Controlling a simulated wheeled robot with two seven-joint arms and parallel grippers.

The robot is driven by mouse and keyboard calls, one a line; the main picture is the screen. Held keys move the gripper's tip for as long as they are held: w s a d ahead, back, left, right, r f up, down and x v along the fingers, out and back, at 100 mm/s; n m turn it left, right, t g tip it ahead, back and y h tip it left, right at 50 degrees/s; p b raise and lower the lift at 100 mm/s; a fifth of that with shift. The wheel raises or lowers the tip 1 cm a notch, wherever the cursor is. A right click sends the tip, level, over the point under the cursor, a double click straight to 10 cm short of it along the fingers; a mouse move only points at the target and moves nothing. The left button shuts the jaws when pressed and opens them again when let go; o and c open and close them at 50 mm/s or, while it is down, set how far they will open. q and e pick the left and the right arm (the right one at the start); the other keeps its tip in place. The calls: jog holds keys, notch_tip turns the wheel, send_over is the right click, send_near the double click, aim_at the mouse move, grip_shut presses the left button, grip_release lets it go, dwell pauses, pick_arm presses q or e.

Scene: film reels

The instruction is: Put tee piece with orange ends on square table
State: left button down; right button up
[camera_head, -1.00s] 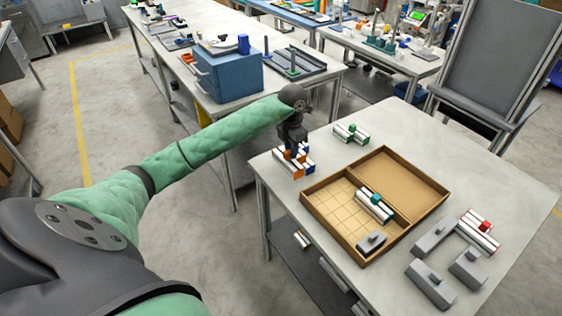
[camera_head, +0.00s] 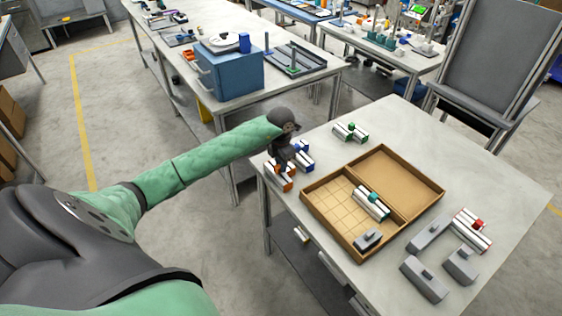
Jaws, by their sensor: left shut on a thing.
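My left gripper (camera_head: 282,161) reaches in over the near left corner of the light grey table (camera_head: 482,180). It is shut on the tee piece with orange ends (camera_head: 279,179), a white piece with orange caps, at the table's left edge. The gripper covers its upper part, and I cannot tell whether it touches the table top. A similar tee piece with blue ends (camera_head: 304,158) lies just right of it, partly behind the gripper. My right gripper is not in view.
An open partitioned box (camera_head: 323,218) holds a teal-marked piece (camera_head: 370,201) and a grey block (camera_head: 367,239). A green-marked piece (camera_head: 350,131), a red-marked piece (camera_head: 472,230) and several grey blocks lie around it. A long table with a blue drawer box (camera_head: 230,72) stands behind.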

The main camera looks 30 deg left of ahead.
pick_arm(q)
jog(key=shift+f, duration=0.15)
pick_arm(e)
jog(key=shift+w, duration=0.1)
pick_arm(q)
jog(key=c, duration=1.3)
grip_release()
jog(key=shift+o, duration=0.2)
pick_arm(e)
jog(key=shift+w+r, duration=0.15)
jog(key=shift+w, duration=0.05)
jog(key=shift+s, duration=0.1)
pick_arm(q)
jog(key=shift+r, duration=0.35)
jog(key=shift+r+b, duration=0.7)
notch_tip(320, 180, up, 10)
jog(key=b, duration=0.4)
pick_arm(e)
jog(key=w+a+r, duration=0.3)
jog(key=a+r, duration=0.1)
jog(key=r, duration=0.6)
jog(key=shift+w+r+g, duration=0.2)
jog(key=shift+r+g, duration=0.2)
